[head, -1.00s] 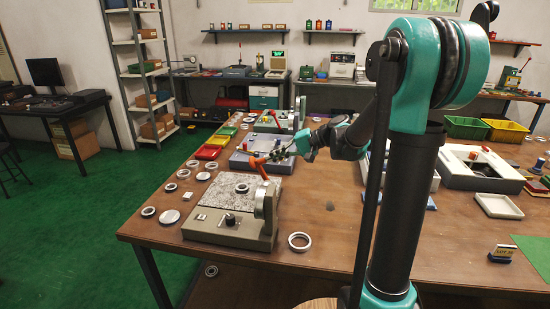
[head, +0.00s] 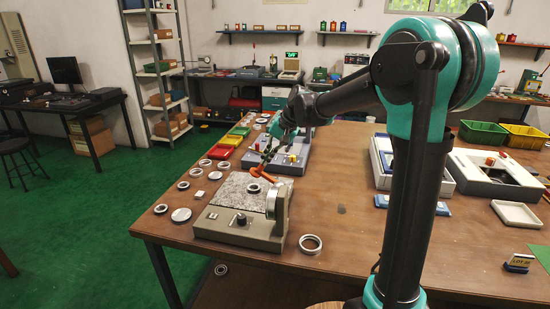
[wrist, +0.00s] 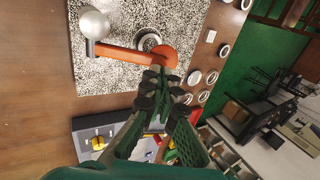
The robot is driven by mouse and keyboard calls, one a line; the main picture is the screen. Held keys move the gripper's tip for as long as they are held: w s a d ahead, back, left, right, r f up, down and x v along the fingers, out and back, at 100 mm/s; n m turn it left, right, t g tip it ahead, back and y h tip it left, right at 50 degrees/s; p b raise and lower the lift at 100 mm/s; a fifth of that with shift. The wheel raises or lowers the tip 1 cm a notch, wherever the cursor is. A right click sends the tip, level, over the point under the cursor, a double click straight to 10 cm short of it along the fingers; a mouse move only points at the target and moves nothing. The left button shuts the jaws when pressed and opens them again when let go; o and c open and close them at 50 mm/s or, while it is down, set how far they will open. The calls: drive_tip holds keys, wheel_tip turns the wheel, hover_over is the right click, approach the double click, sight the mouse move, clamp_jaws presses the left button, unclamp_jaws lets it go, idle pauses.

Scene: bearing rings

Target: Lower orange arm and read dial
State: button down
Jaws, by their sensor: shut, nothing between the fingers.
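The orange arm (head: 257,171) is joined to the silver-ended post of the grey gauge (head: 238,228). In the wrist view the orange arm (wrist: 128,53) reaches from the silver post end (wrist: 94,23) to a wide round orange tip. A metal ring (wrist: 149,41) lies on the speckled plate (wrist: 110,75) beside that tip; whether they touch cannot be told. My gripper (wrist: 166,76) is shut and empty, its fingertips close to the orange tip; contact is unclear. My gripper also shows in the head view (head: 264,156), above the plate's far side. The dial's face is not readable.
Several loose rings and discs (head: 181,215) lie left of the gauge, and another ring (head: 310,244) lies to its right. A blue-grey unit with a yellow knob (head: 291,156) stands behind. Coloured bins (head: 222,153) are at the back left.

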sight(253, 169)
drive_tip(key=a+h, duration=0.1)
drive_tip(key=a+f, duration=0.1)
drive_tip(key=h, duration=0.1)
drive_tip(key=shift+w+a+f+g+h, duration=0.25)
drive_tip(key=shift+a+f+g+h, duration=0.05)
drive_tip(key=shift+a, duration=0.1)
drive_tip(key=shift+w+a+f+h, duration=0.15)
drive_tip(key=shift+a+f+h, duration=0.6)
drive_tip(key=shift+h, duration=0.25)
drive_tip(key=shift+a+f, duration=0.3)
drive_tip(key=shift+f, duration=0.35)
drive_tip(key=shift+w+r, duration=0.1)
drive_tip(key=shift+r, duration=0.3)
wheel_tip(253, 169, up, 13)
idle(0.8)
